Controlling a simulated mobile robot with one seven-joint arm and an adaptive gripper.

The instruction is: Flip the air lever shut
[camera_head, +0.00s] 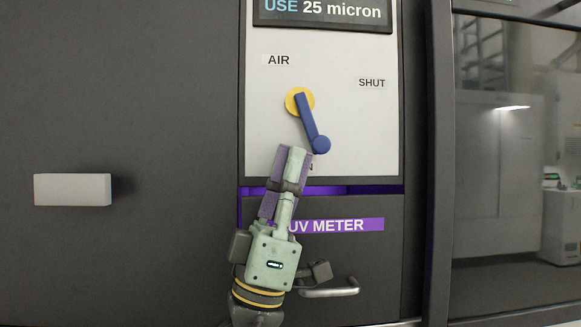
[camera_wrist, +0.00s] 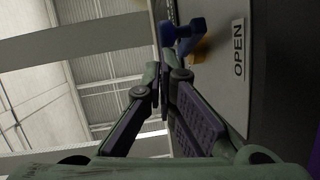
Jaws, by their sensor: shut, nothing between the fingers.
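The air lever (camera_head: 310,123) is a blue handle on a round yellow hub (camera_head: 296,100), set on a white panel. It points down and slightly right, ending in a round blue knob. The AIR label (camera_head: 278,60) is above left, and the SHUT label (camera_head: 371,83) is to the right. My fingers mostly hide that label in the head view. Contact with the knob cannot be told.
A dark drawer front with a purple UV METER label (camera_head: 345,225) and a grey handle (camera_head: 330,290) lies below the panel. A white block-shaped handle (camera_head: 72,189) juts out at the left. A glass window (camera_head: 515,150) is at the right. Space right of the lever is clear.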

